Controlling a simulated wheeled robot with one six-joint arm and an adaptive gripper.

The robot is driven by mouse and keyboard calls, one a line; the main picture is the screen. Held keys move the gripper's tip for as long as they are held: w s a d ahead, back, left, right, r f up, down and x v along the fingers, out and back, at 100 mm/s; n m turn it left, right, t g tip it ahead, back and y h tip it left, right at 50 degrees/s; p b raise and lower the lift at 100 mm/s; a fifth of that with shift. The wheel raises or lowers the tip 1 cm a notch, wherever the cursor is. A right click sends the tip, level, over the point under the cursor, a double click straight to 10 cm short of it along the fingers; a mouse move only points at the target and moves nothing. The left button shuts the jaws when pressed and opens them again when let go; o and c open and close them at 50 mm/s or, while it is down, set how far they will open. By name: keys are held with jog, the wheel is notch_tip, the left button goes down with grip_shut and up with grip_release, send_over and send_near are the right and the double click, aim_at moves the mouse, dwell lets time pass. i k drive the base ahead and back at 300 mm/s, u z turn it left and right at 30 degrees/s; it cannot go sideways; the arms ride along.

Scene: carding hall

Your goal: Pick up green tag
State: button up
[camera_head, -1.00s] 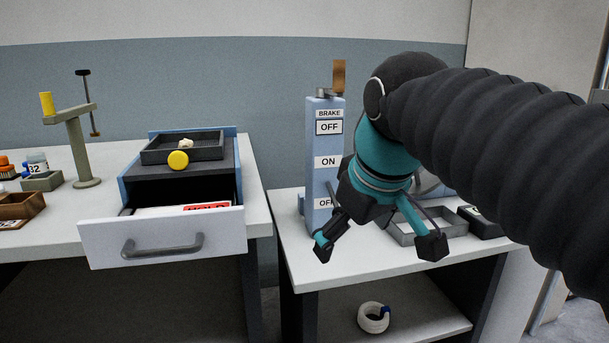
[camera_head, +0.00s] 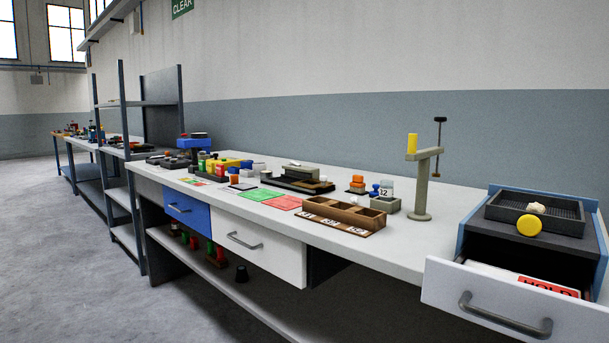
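I cannot make out a green tag for certain. A flat green sheet (camera_head: 258,194) lies on the long bench, beside a flat red one (camera_head: 283,203). A small green and red piece (camera_head: 194,181) lies farther left, too small to tell what it is. The open drawer (camera_head: 520,308) at the right holds a white card with a red HOLD label (camera_head: 548,285); the rest of its inside is partly hidden by the drawer front. My gripper is not in view.
A wooden compartment tray (camera_head: 345,217) and a grey stand with a yellow top (camera_head: 420,185) stand on the bench (camera_head: 350,246). The open drawer sticks out past the bench front. A white drawer (camera_head: 258,245) and blue drawer (camera_head: 187,210) are shut. Floor (camera_head: 60,230) at left is clear.

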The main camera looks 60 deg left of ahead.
aim_at(202, 162)
jog(key=u, duration=0.45)
jog(key=k, duration=0.6)
jog(key=u, duration=1.5)
jog(key=i, duration=0.65)
jog(key=u, duration=1.2)
jog(key=i, duration=1.1)
jog(key=z, duration=0.3)
jog(key=i, duration=1.45)
jog(key=z, duration=0.9)
